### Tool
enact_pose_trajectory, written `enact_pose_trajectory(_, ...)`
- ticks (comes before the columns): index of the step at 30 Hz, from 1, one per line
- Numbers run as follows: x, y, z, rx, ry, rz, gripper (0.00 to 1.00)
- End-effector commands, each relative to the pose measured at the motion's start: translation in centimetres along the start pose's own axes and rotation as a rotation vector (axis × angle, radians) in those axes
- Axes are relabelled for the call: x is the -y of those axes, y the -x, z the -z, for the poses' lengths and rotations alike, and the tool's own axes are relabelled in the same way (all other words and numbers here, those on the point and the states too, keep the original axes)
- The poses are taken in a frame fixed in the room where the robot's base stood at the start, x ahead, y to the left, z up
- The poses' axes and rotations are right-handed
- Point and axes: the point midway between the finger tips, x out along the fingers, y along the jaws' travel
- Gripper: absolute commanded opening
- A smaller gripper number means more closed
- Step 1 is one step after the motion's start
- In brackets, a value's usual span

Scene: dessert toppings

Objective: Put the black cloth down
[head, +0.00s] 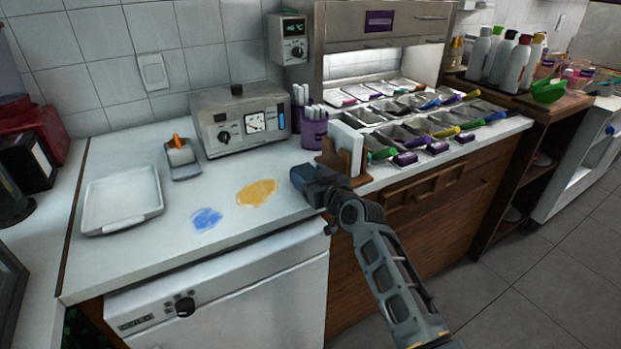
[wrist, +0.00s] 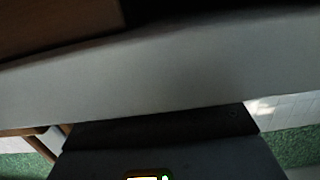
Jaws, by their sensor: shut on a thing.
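My gripper (head: 310,183) is at the front edge of the white counter (head: 140,255), right of a yellow smear and below the wooden napkin holder. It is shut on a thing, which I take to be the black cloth. No clear outline of the cloth shows in the head view, where my gripper's own dark body hides its grip. In the wrist view a dark band crosses the lower middle, but I cannot tell whether it is cloth or gripper.
A yellow smear (head: 257,192) and a blue smear (head: 206,219) lie on the counter. A white tray (head: 122,226) is at left, near a small dish (head: 184,171). A grey appliance (head: 240,120) stands behind. The napkin holder (head: 343,158) and topping bins (head: 410,130) are close at right.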

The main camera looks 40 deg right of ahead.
Motion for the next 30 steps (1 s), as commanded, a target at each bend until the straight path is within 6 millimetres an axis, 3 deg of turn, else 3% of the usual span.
enact_pose_trajectory(1,0.1,0.0,-1.5,0.022,0.001,0.001,0.35)
enact_pose_trajectory(2,0.1,0.0,-1.5,0.023,0.001,0.001,0.35)
enact_pose_trajectory(3,0.1,0.0,-1.6,0.024,0.001,0.001,0.73)
enact_pose_trajectory(10,0.1,0.1,-1.8,0.026,0.002,0.002,0.95)
enact_pose_trajectory(19,0.1,0.1,-1.7,0.028,0.002,0.002,0.95)
enact_pose_trajectory(25,0.1,0.4,0.0,0.028,0.001,0.002,0.95)
enact_pose_trajectory(26,0.1,1.1,-0.8,0.029,0.001,0.002,0.95)
enact_pose_trajectory(30,0.1,4.3,-0.5,0.024,0.001,0.001,0.95)
